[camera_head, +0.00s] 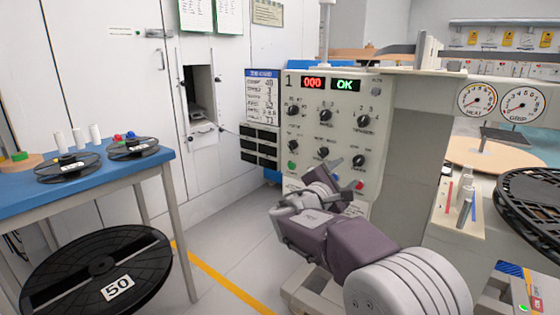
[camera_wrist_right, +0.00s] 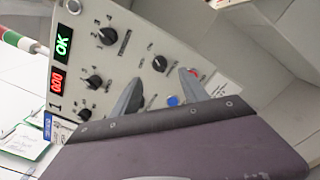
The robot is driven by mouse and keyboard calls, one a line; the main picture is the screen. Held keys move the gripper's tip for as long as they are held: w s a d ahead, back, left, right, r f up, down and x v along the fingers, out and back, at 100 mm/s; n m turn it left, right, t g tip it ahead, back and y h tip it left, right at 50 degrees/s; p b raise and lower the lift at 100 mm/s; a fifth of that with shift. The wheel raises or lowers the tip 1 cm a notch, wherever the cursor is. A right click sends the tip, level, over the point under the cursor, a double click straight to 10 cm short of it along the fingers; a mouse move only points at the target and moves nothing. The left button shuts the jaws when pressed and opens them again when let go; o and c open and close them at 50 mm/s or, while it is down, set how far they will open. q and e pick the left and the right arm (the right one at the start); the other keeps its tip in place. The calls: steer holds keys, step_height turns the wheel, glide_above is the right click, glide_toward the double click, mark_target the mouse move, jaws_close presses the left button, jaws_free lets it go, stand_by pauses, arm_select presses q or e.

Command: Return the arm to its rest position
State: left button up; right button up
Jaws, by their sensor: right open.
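My right gripper (camera_head: 347,173) is open and empty in front of the lower part of the control panel (camera_head: 338,115). My right arm (camera_head: 365,245) reaches in from the bottom right of the head view. In the right wrist view, the two fingers of the right gripper (camera_wrist_right: 160,92) stand apart with the panel's knobs and a blue button (camera_wrist_right: 172,100) beyond them. I cannot tell whether a fingertip touches the panel. The panel shows a red 000 display (camera_head: 313,83) and a green OK display (camera_head: 345,85). My left gripper is not in view.
A blue table (camera_head: 100,172) with small black reels (camera_head: 68,166) stands at left. A large black reel (camera_head: 75,265) marked 50 is below it. Gauges (camera_head: 478,98) and another black reel (camera_head: 535,195) are at right. The floor (camera_head: 225,240) between table and machine is clear.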

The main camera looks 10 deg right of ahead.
steer(key=s+d+m+g+p, duration=0.1)
steer(key=s+d+g+p, duration=0.1)
steer(key=s+d+p, duration=0.2)
steer(key=s+a+f+m+g+y+p, duration=0.1)
steer(key=s+f+m+g+y, duration=0.2)
steer(key=s+f, duration=0.45)
steer(key=s+a+f+m+g+y+p, duration=0.1)
steer(key=s+f+m+g+y+p, duration=0.25)
steer(key=f, duration=0.65)
steer(key=s+a+f+m+g+y+b, duration=0.1)
steer(key=s+a+f+m+y, duration=0.35)
steer(key=s+a, duration=0.2)
steer(key=s+a+f+m+g+y, duration=0.1)
steer(key=s+a+f+m+y, duration=0.25)
steer(key=s+a+f, duration=0.35)
step_height(320, 180, up, 39)
steer(key=w+a+m+p, duration=0.1)
steer(key=w+p, duration=0.1)
steer(key=p, duration=3.6)
steer(key=shift+a+r, duration=0.15)
steer(key=shift+a, duration=0.05)
steer(key=shift+h, duration=0.25)
